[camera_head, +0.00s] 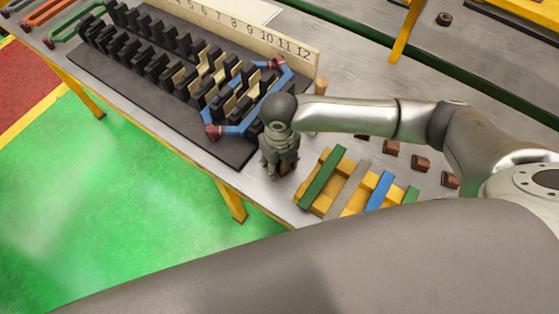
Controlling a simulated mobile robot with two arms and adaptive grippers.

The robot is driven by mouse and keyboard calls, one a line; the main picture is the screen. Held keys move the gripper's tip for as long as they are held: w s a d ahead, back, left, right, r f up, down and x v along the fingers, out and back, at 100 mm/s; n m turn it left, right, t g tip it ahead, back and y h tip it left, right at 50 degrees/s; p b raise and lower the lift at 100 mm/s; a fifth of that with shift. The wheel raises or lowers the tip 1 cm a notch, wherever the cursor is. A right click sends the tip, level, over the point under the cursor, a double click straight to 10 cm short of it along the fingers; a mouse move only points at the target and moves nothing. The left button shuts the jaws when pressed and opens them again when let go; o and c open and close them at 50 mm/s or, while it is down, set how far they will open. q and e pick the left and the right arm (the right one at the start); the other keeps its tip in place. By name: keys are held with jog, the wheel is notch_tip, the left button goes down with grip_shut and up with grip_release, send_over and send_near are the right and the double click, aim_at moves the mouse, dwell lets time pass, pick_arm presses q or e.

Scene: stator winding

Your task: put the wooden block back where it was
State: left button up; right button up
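My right gripper (281,172) points down at the table's front edge, between the black slotted stator and the coloured-bar rack. A small brown patch, which looks like a wooden block (284,168), shows between its fingers; most of it is hidden by them. Similar brown wooden blocks (420,163) stand in a loose row on the table to the right, behind the rack. My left gripper is not in view.
The black stator (165,90) carries a blue coil (237,130) with dark red ends, close left of my gripper. A numbered board (240,27) stands behind it. The yellow rack (342,200) with green, grey and blue bars is close on the right. A wooden peg (321,88) stands behind.

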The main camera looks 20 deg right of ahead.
notch_tip(320, 180, up, 11)
jog(key=shift+r+b, duration=0.2)
jog(key=shift+b, duration=0.85)
jog(key=shift+r, duration=0.5)
